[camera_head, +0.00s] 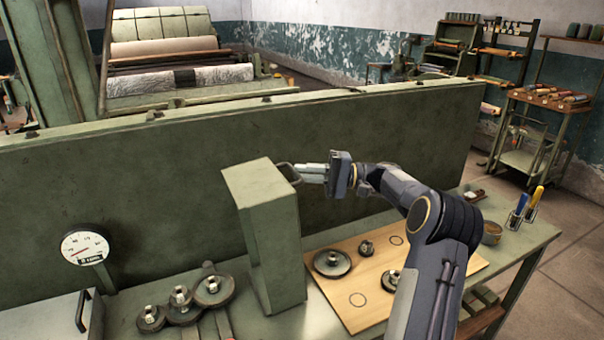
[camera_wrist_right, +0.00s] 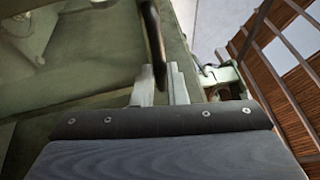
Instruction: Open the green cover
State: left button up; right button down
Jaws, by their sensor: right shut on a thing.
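The green cover (camera_head: 268,235) is a tall, narrow box-like piece standing on the green bench in the middle of the head view. A curved handle (camera_head: 290,173) sticks out near its top, on the right side. My right gripper (camera_head: 304,172) comes in from the right and is shut on this handle. In the right wrist view, the pale fingers (camera_wrist_right: 160,85) stand on either side of the dark handle bar (camera_wrist_right: 153,40). The cover's hinge is not clearly visible. My left gripper is not in view.
Several round gears (camera_head: 181,298) sit left of the cover, near a dial gauge (camera_head: 86,247). A wooden board (camera_head: 350,308) with gears lies to the right, under my right arm. A long green panel (camera_head: 150,190) rises behind. Cups with tools (camera_head: 525,208) stand at the bench's right end.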

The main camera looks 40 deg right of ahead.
jog(key=shift+d, duration=0.1)
dwell(0.3)
jog(key=c, duration=1.5)
grip_release()
jog(key=shift+o, duration=0.2)
jog(key=b+v, duration=0.1)
jog(key=v, duration=0.6)
jog(key=shift+d+b, duration=0.25)
jog(key=shift+b, duration=0.05)
jog(key=shift+s+d+r, duration=0.1)
jog(key=shift+s+d, duration=0.05)
jog(key=shift+s, duration=0.15)
jog(key=shift+c, duration=0.2)
